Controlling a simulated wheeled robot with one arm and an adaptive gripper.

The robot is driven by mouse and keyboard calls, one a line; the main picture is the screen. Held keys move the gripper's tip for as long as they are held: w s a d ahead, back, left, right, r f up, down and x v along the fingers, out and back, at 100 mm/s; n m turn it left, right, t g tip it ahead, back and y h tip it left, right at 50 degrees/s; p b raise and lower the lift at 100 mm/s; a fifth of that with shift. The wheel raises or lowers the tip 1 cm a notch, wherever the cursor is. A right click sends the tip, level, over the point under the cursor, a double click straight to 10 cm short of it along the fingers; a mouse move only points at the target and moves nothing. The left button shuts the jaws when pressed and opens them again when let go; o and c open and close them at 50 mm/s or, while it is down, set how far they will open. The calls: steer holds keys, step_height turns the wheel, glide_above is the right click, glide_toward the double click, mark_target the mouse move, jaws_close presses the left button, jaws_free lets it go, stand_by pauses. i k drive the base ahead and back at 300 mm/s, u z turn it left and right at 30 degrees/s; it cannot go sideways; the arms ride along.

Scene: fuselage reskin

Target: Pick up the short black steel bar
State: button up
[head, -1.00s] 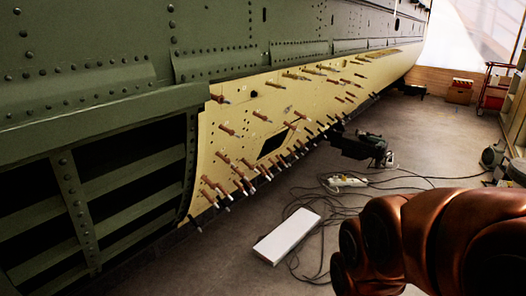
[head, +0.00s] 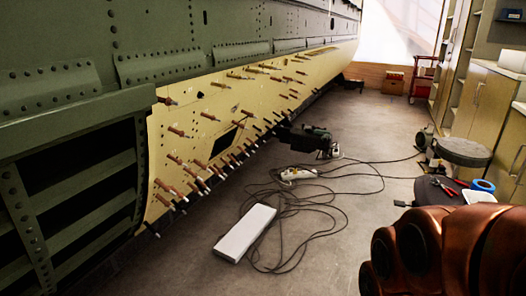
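I cannot make out a short black steel bar in the head view. A dark tabletop (head: 427,193) at the right holds red-handled pliers (head: 447,188) and a roll of blue tape (head: 483,185). My copper-coloured arm covers the lower right corner and hides part of this tabletop. My gripper is not in view.
A green fuselage (head: 60,95) with a cream skin panel (head: 190,125) full of pins runs along the left. A white box (head: 245,232), loose cables (head: 330,190), a power strip (head: 298,173) and a dark machine (head: 308,140) lie on the floor. Cabinets (head: 490,100) line the right.

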mark_target(216, 147)
steer(key=z, duration=0.6)
steer(key=i, duration=1.4)
steer(key=u, duration=1.55)
steer(key=i, duration=0.75)
steer(key=u, duration=0.75)
steer(key=i, duration=0.5)
